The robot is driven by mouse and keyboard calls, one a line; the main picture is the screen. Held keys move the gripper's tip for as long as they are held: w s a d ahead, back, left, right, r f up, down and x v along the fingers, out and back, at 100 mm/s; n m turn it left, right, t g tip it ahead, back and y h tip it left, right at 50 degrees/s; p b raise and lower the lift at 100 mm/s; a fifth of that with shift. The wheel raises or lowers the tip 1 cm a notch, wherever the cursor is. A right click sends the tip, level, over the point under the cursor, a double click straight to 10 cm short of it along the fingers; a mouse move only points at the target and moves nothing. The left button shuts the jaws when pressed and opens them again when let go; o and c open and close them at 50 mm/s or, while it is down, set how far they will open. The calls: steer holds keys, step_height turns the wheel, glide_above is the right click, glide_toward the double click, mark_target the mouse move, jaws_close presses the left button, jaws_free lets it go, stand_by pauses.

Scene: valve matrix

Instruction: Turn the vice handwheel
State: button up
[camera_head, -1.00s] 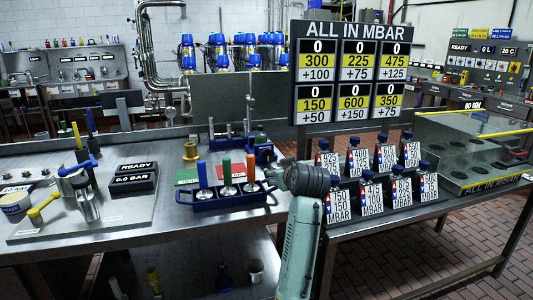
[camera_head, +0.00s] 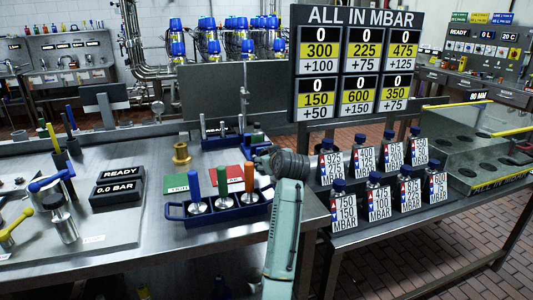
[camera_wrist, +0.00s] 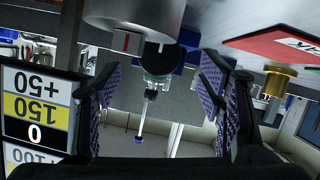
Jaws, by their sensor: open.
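A blue vice-like fixture (camera_head: 222,141) with upright rods stands at the back of the steel bench in the head view. A small dark green round part (camera_head: 256,139) sits at its right; I cannot tell surely whether it is the handwheel. In the upside-down wrist view a dark green round part (camera_wrist: 157,76) with a thin rod shows between my fingers, farther off, with no contact visible. My gripper (camera_wrist: 160,70) is open and empty, its textured pads standing wide apart. In the head view its fingers are hidden behind my dark wrist.
A blue tray (camera_head: 175,212) with blue, orange and green handled tools stands in front. A red mat (camera_head: 228,176) and a brass spool (camera_head: 181,154) lie left of my wrist. Labelled bottles (camera_head: 380,200) and the mbar board (camera_head: 352,62) stand close on the right.

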steer(key=p+x, duration=0.1)
steer(key=x, duration=0.3)
steer(key=shift+w+f, duration=0.15)
steer(key=shift+w, duration=0.25)
steer(key=c, duration=1.1)
steer(key=shift+c, duration=0.2)
steer(key=shift+d+m+g+y, duration=0.1)
steer(key=shift+m+g+y, duration=0.2)
steer(key=shift+m+y, duration=1.4)
steer(key=shift+m, duration=0.5)
